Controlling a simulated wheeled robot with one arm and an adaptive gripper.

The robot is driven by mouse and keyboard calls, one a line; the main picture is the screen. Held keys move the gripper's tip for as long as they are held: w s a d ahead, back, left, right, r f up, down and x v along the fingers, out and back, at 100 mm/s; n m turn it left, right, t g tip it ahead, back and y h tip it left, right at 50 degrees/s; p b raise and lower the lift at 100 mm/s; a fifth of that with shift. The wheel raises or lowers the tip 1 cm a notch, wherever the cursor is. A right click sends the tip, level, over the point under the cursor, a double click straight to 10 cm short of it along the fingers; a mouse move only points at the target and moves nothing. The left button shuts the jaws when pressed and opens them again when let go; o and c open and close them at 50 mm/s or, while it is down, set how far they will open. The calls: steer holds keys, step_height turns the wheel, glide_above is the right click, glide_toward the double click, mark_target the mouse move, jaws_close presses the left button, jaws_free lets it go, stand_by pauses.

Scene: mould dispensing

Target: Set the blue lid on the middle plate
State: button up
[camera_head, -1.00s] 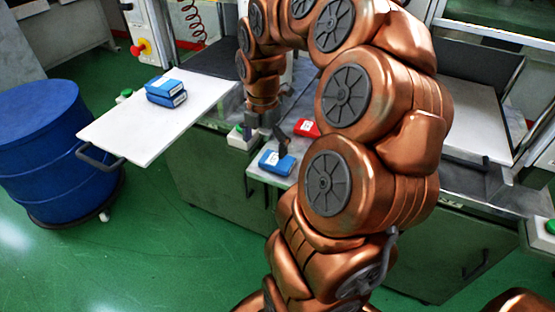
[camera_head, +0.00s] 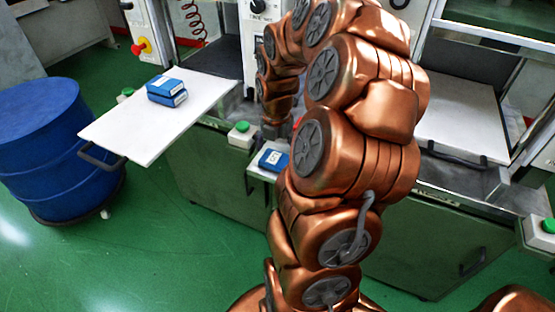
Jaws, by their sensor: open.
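A blue block (camera_head: 273,159) with a white label lies flat on the middle plate (camera_head: 257,173), near its left end. Most of this plate is hidden behind my arm. Two more blue blocks (camera_head: 167,90) are stacked on the left white plate (camera_head: 130,128). I cannot tell by sight which blue piece is the lid. My gripper (camera_head: 277,131) hangs above and behind the middle plate's blue block, apart from it. Only a small grey part of it shows; its fingertips are mostly hidden by my arm. I see nothing held.
A right plate (camera_head: 462,118) with a dark handle sits clear of objects. A blue drum (camera_head: 55,140) stands at the left on the green floor. Button boxes (camera_head: 242,133) flank the plates. Machine housings stand behind.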

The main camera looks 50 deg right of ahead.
step_height(320, 180, down, 2)
steer(key=shift+f, duration=0.1)
steer(key=c, duration=1.2)
